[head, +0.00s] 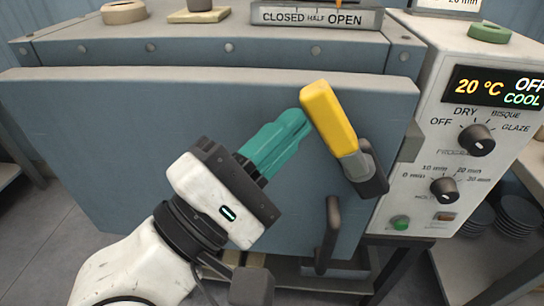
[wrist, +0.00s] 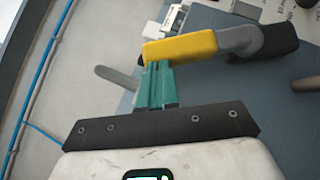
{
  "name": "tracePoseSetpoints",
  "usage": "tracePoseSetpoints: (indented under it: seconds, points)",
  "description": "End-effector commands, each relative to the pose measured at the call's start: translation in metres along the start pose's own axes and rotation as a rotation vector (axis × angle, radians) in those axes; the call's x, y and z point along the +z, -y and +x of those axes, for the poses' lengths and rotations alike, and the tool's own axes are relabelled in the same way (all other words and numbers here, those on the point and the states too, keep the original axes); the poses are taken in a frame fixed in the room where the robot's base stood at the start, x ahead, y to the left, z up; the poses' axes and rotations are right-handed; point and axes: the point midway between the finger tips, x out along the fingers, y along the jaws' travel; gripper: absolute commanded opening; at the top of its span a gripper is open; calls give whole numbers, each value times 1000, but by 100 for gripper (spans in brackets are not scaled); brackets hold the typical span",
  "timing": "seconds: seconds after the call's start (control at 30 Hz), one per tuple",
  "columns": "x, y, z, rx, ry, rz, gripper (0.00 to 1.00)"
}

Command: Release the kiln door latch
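The latch on the kiln door has a yellow grip (head: 329,118) and a grey pivot end on a dark mount (head: 372,172). In the head view the grip tilts up and to the left. The blue-grey kiln door (head: 160,150) fills the front. My gripper (head: 303,122) has teal fingers close together, with their tips at the left side of the yellow grip. In the wrist view the fingertips (wrist: 160,66) meet the near edge of the yellow grip (wrist: 182,47). They look shut beside the grip, not around it; exact contact is partly hidden.
A dark pull handle (head: 329,235) stands out from the door below the latch. A control panel (head: 470,140) with knobs and display is at the right. A slider plate marked CLOSED, HALF, OPEN (head: 317,19) sits on top. Floor is open at lower left.

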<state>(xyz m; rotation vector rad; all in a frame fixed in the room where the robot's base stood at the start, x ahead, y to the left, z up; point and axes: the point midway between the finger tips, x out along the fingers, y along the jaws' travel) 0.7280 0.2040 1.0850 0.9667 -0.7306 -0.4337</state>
Motion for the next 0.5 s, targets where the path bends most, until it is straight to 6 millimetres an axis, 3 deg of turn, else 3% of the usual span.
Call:
tracePoseSetpoints:
  seconds: [0.5]
  points:
    - [5,-2,6,-49,1,45,0]
